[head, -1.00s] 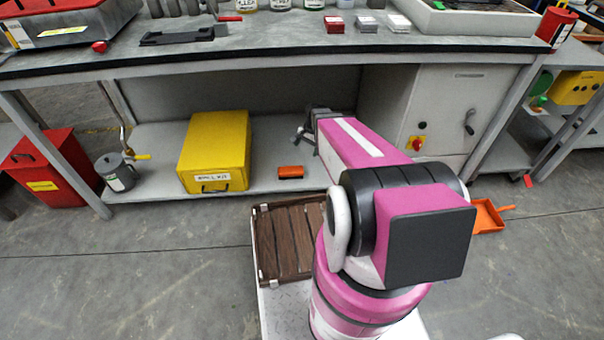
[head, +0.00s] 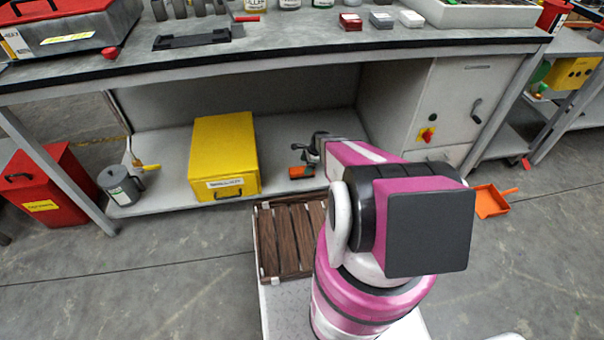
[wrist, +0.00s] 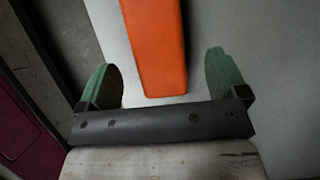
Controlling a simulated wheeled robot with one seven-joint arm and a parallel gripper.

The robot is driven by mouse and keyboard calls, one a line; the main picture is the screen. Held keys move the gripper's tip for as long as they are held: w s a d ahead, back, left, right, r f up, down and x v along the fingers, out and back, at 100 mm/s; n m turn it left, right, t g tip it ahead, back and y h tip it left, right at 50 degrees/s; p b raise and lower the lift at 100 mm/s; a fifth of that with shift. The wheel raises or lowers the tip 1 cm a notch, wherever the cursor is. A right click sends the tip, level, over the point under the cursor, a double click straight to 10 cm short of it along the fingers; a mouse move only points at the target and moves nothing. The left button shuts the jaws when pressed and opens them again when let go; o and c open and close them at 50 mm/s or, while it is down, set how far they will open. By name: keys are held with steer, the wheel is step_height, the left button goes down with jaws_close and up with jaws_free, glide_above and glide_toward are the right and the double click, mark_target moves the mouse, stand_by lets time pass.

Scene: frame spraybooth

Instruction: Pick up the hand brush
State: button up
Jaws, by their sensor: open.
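The hand brush (head: 299,172) is a small orange piece lying on the lower shelf of the bench, right of the yellow box. In the wrist view, a long orange part of it (wrist: 155,42) runs from the top edge down between my fingers. My gripper (head: 304,157) is low over the shelf at the brush. Its green fingers (wrist: 164,74) are open, one on each side of the orange part, with a gap on both sides. The far end of the brush and its bristles are out of the wrist view.
A yellow box (head: 224,158) stands left of the brush on the shelf (head: 165,192). The bench top (head: 290,50) overhangs it, and a grey cabinet (head: 440,110) is at right. An orange dustpan (head: 490,202) lies on the floor at right. A brown slatted crate (head: 285,240) is in front.

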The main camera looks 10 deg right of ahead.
mark_target(303, 169)
steer(key=x, duration=0.5)
steer(key=shift+s+a, duration=0.1)
steer(key=shift+a, duration=0.05)
steer(key=c, duration=1.1)
